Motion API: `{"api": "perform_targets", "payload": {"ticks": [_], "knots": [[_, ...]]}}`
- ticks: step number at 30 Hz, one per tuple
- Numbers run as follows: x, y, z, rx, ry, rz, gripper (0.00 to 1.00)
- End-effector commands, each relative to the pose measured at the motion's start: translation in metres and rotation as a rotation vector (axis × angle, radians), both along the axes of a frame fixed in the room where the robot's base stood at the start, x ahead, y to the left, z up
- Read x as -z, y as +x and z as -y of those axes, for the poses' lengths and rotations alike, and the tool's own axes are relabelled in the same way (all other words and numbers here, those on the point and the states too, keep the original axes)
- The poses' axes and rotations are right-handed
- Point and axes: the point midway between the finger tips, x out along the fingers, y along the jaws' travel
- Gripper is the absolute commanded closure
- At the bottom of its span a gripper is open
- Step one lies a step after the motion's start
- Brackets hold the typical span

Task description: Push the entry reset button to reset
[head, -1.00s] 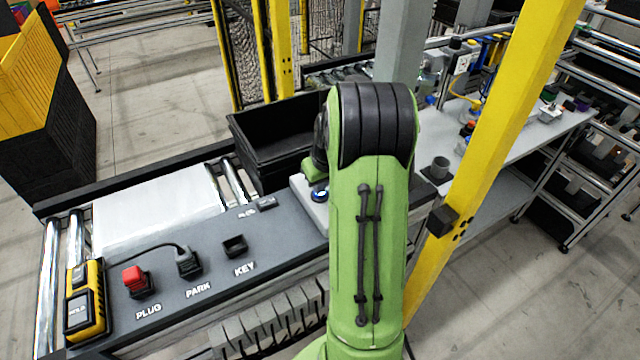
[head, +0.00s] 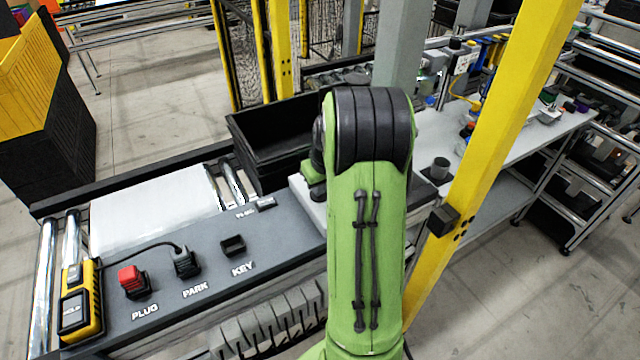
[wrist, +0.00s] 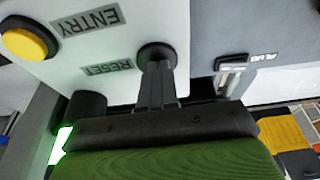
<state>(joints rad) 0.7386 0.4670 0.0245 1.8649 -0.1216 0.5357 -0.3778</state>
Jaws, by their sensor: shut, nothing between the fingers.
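In the wrist view, a pale panel carries the labels ENTRY (wrist: 88,18) and RESET (wrist: 106,67), both upside down. A dark round collar (wrist: 146,51) of the reset button sits beside the RESET label. My gripper (wrist: 157,68) is shut and empty, with its fingertips over that collar. The fingers hide the button's middle, and I cannot tell whether they touch it. In the head view, the pale panel box (head: 312,208) shows left of my arm; the button and my fingertips are hidden there.
A yellow button (wrist: 28,42) and a dark round knob (wrist: 86,108) lie near my gripper. In the head view, a black bin (head: 265,140) stands behind the panel. The red plug (head: 131,280) is at left. A yellow post (head: 490,150) rises right of my arm.

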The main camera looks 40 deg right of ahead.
Motion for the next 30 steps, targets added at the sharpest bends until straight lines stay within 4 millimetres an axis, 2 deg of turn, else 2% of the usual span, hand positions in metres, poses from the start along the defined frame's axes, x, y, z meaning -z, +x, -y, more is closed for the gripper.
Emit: {"api": "perform_targets", "payload": {"ticks": [5,15,21,30], "knots": [[-0.046,0.009,-0.009,-0.007,-0.004,0.008,1.0],[-0.118,-0.012,-0.013,-0.004,-0.01,0.016,1.0],[-0.136,-0.017,-0.015,-0.003,-0.008,0.014,1.0],[-0.136,-0.017,-0.015,-0.004,-0.009,0.015,1.0]]}}
